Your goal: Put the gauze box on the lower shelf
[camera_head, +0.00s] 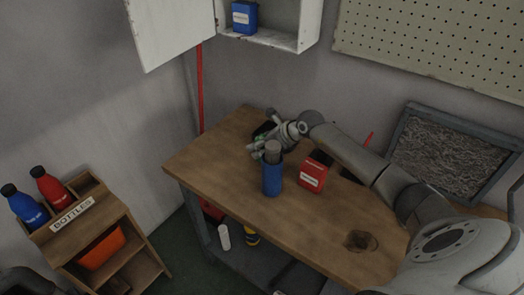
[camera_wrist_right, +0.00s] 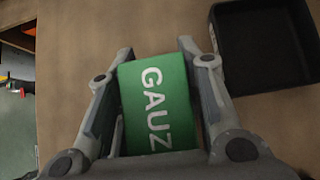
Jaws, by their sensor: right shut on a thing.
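The green gauze box (camera_wrist_right: 158,105), with white lettering reading "GAUZ", is between the fingers of my right gripper (camera_wrist_right: 154,52) in the right wrist view. The gripper is shut on it, over the wooden table. In the head view my right gripper (camera_head: 262,147) is over the table's back left part, behind a blue bottle, and the box is mostly hidden there. A lower shelf (camera_head: 262,266) shows under the table, partly covered by the tabletop. My left gripper is not in view.
A black tray (camera_wrist_right: 262,45) lies beside the gripper. A wooden bottle rack (camera_head: 120,212) stands left.

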